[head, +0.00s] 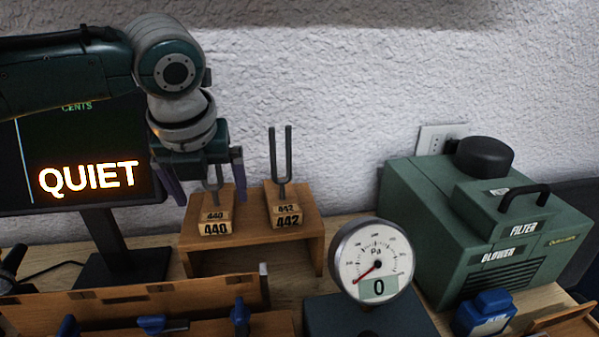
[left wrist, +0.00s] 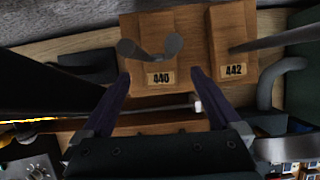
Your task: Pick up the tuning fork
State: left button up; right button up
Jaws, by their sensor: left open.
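Two grey tuning forks stand upright on a wooden stand (head: 256,240). The left tuning fork (head: 217,190) rises from a block labelled 440, and its upper part is hidden behind my left gripper. The right tuning fork (head: 281,160) rises from a block labelled 442 and is in full view. My left gripper (head: 207,181) is open, its purple fingers on either side of the 440 fork in the head view. In the left wrist view the open fingers (left wrist: 160,76) point toward the 440 fork (left wrist: 152,52), with nothing held between them. My right gripper is not in view.
A round pressure gauge (head: 371,262) reading 0 stands right of the stand. A green blower box (head: 480,230) is further right. A screen (head: 75,150) showing QUIET stands behind left. A wooden rail with blue knobs (head: 150,300) lies in front. The textured wall is close behind.

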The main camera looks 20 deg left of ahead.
aim_at(216, 210)
pick_arm(q)
jog(key=x, duration=0.4)
jog(key=shift+f+b, duration=0.25)
jog(key=shift+b, duration=0.1)
jog(key=shift+r, duration=0.1)
grip_shut()
dwell(0.3)
